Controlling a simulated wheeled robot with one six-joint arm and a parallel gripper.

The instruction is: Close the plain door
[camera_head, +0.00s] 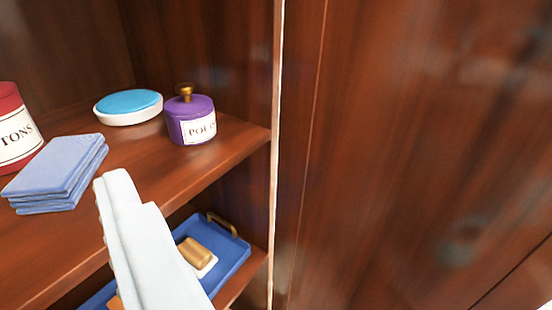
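The plain door (400,150) is a smooth reddish-brown wooden panel that fills the right half of the view. It stands open, beside the cabinet's bright front edge (273,190), and the shelves to the left are exposed. No handle is clear on its visible face. My gripper (135,192) is white and reaches up from the lower left, in front of the shelves. Its fingers lie side by side with no visible gap and nothing seen between them. It is left of the door and appears apart from it.
The upper shelf (225,150) holds a red canister (14,130), folded blue cloths (60,170), a blue-topped round dish (128,106) and a purple lidded jar (190,120). Below is a blue tray (232,252) with a tan block (197,251) on it.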

